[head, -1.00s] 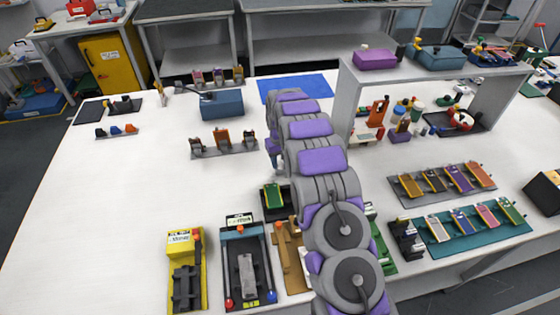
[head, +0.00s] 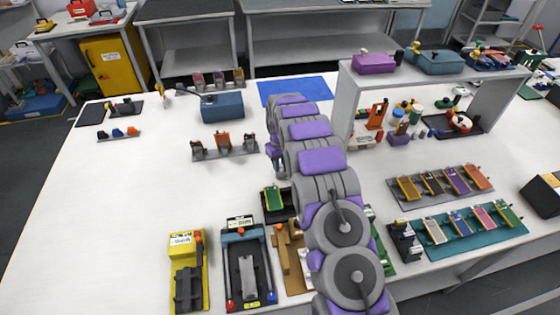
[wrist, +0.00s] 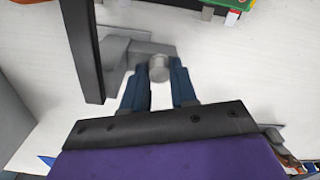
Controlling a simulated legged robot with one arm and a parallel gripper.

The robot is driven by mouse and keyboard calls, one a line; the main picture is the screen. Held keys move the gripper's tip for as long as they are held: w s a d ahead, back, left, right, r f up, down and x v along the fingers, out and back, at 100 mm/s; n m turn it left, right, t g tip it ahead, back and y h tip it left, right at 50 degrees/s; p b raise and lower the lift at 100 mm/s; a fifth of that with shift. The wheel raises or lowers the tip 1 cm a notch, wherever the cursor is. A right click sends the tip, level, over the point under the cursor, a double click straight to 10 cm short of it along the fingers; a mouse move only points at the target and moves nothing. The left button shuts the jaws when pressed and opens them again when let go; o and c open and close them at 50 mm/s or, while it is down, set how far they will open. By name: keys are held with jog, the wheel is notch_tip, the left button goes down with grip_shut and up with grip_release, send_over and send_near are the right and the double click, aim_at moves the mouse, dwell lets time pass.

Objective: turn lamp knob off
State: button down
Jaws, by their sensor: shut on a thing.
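In the wrist view, a round grey knob (wrist: 159,69) sits at the end of a grey block (wrist: 122,50) beside a long black bar (wrist: 84,45). This looks like the lamp knob with part of its mount; the lamp's head is not clear. My gripper (wrist: 161,77) has its two blue fingers on either side of the knob, shut on it. In the head view, my arm hides the gripper and the knob.
A blue mat (head: 294,90) lies beyond my arm on the white table (head: 100,200). A blue box (head: 222,106) stands left of the arm, and a grey raised shelf (head: 440,75) stands to the right. Several fixtures line the front edge.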

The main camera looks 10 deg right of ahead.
jog(key=n+p, duration=0.3)
jog(key=n, duration=0.1)
jog(key=shift+r+n+p, duration=0.15)
jog(key=shift+n+p, duration=0.15)
jog(key=n+p, duration=0.2)
jog(key=n, duration=0.1)
jog(key=shift+s+n+p, duration=0.1)
jog(key=shift+n+p, duration=0.2)
jog(key=n+p, duration=0.2)
jog(key=n, duration=0.1)
jog(key=shift+n+p, duration=1.65)
jog(key=shift+n, duration=0.65)
jog(key=c, duration=1.2)
grip_release()
jog(key=shift+o, duration=0.2)
